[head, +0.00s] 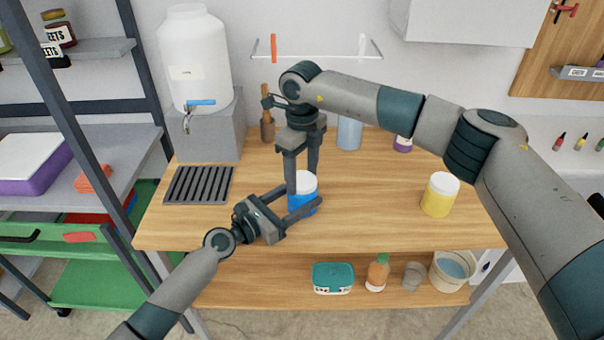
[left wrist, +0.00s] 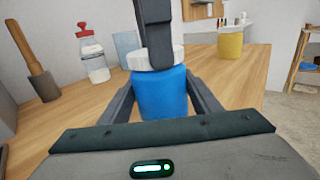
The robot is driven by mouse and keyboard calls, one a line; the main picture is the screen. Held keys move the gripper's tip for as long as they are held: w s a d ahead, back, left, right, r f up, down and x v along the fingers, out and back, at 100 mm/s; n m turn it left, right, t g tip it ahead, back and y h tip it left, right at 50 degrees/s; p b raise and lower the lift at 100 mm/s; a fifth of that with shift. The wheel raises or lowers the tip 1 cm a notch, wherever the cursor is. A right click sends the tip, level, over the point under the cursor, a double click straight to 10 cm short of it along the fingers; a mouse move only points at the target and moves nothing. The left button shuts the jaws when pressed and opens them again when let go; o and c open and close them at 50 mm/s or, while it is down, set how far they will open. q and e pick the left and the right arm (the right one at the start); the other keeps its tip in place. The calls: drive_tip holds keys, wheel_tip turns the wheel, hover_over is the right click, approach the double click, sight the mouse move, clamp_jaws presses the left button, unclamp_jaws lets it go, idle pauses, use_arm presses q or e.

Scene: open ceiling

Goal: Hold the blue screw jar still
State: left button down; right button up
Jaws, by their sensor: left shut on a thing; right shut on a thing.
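The blue screw jar (head: 299,203) with its white lid (head: 306,180) stands upright on the wooden table (head: 390,225). It also shows in the left wrist view (left wrist: 160,97), where its lid is partly hidden by a dark finger of my right gripper. My left gripper (head: 303,205) reaches in low from the left and is shut on the jar's body, one finger on each side. My right gripper (head: 302,180) comes down from above and is shut on the white lid. The far side of the lid is hidden.
A yellow jar with a white lid (head: 440,196) stands to the right. A drip grate (head: 198,185) and a white water dispenser (head: 195,60) are at the left. A bottle with a red cap (left wrist: 92,55) stands behind. The table's front right is clear.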

drive_tip(key=m, duration=0.6)
use_arm(q)
drive_tip(key=shift+d, duration=0.1)
use_arm(e)
drive_tip(key=m, duration=0.7)
drive_tip(key=o, duration=1.2)
drive_tip(key=shift+c, duration=0.2)
drive_tip(key=shift+r, duration=2.25)
drive_tip(key=shift+c, duration=0.4)
